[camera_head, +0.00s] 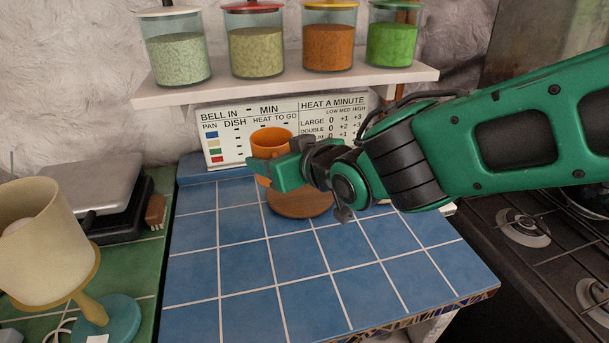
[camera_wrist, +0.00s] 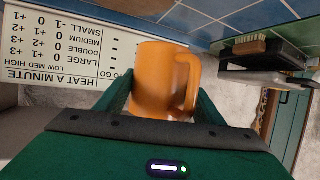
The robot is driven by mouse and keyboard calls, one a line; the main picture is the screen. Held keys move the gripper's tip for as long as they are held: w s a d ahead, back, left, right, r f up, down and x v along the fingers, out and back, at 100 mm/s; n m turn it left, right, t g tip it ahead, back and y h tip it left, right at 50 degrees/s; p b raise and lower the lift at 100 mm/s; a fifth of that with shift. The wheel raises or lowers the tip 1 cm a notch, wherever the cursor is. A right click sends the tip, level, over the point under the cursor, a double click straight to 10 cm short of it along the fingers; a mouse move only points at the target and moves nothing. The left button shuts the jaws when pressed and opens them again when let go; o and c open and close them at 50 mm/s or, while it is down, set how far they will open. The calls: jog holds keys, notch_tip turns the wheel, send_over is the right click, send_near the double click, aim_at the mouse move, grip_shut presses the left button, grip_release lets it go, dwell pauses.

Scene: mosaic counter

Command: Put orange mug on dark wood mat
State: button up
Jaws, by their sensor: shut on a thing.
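The orange mug (camera_head: 270,140) is in my gripper (camera_head: 276,172), raised above the blue tiled counter near its back. In the wrist view the mug (camera_wrist: 160,78) sits between the two green fingers of my gripper (camera_wrist: 160,105), with its handle to the right. The dark wood mat (camera_head: 300,205) is a round brown disc on the counter, below and slightly right of the mug in the head view. My gripper hides part of the mat and the lower part of the mug. How high the mug is above the mat is hard to tell.
A white sign (camera_head: 230,122) leans at the counter's back, under a shelf (camera_head: 290,88) with several jars. A lamp (camera_head: 45,245) and a grey press (camera_head: 95,190) stand at left. A dark stove (camera_head: 540,250) is at right. The front blue tiles are clear.

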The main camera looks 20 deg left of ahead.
jog(key=w+d+f, duration=0.1)
jog(key=w, duration=0.1)
jog(key=w+d+f, duration=0.1)
jog(key=w+f, duration=0.1)
jog(key=w, duration=0.1)
jog(key=w+d+f, duration=0.1)
jog(key=w, duration=0.1)
jog(key=shift+w+d+f, duration=0.1)
jog(key=shift+w+f, duration=0.1)
jog(key=shift+f, duration=2.2)
jog(key=shift+f, duration=0.1)
jog(key=o, duration=1.3)
jog(key=shift+c, duration=0.2)
jog(key=shift+s+d+r, duration=0.25)
jog(key=shift+d+r, duration=0.1)
jog(key=shift+d, duration=0.05)
jog(key=v, duration=1.1)
